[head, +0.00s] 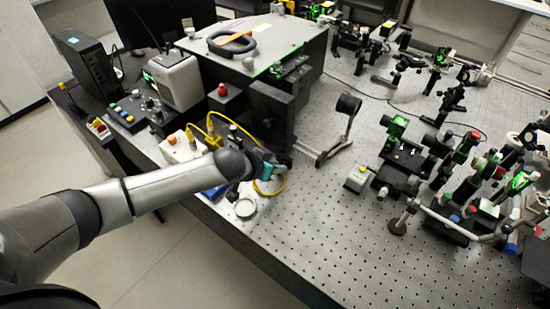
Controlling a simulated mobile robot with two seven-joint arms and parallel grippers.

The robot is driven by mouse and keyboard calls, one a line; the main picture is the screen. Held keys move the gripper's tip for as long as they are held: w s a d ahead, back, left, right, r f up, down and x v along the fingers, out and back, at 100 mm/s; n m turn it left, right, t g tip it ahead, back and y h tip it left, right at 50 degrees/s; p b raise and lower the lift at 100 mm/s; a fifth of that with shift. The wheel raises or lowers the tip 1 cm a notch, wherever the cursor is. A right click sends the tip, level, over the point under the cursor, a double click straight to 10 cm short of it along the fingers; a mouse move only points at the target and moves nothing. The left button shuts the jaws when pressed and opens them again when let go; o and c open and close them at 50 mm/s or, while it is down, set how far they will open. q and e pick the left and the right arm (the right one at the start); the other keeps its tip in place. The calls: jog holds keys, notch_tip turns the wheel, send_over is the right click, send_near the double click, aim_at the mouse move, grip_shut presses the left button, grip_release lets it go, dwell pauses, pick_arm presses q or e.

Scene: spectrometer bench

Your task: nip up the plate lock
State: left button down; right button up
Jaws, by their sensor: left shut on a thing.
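My left arm reaches in from the left over the bench, and my left gripper (276,169) is at the foot of the black upright mount (272,112). The gripper is shut on a small part there, where the plate lock appears to be. The wrist and fingers hide most of that part, so its shape and turn cannot be told. My right gripper is not in view.
Optics with green light (397,128) crowd the right side. The front perforated bench top (330,240) is clear.

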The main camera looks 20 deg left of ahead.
pick_arm(q)
jog(key=shift+s+d+m+t+y+p, duration=0.15)
jog(key=shift+d+m+t+y+p, duration=0.3)
jog(key=shift+y+p, duration=0.5)
jog(key=shift+f+m+y, duration=0.1)
jog(key=shift+m+y, duration=0.25)
jog(key=shift+y, duration=0.2)
jog(key=shift+s+d+f+t+y, duration=0.1)
jog(key=shift+t+y, duration=0.15)
jog(key=shift+y, duration=0.05)
jog(key=shift+d+f+m+t+y+b, duration=0.2)
jog(key=shift+m+t+y+b, duration=0.25)
jog(key=shift+m+y, duration=0.25)
jog(key=shift+s+m+t+y+b, duration=0.1)
jog(key=shift+m+t+y+b, duration=0.25)
jog(key=shift+m+y+b, duration=0.25)
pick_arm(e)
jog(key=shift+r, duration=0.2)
pick_arm(q)
jog(key=c, duration=0.8)
grip_release()
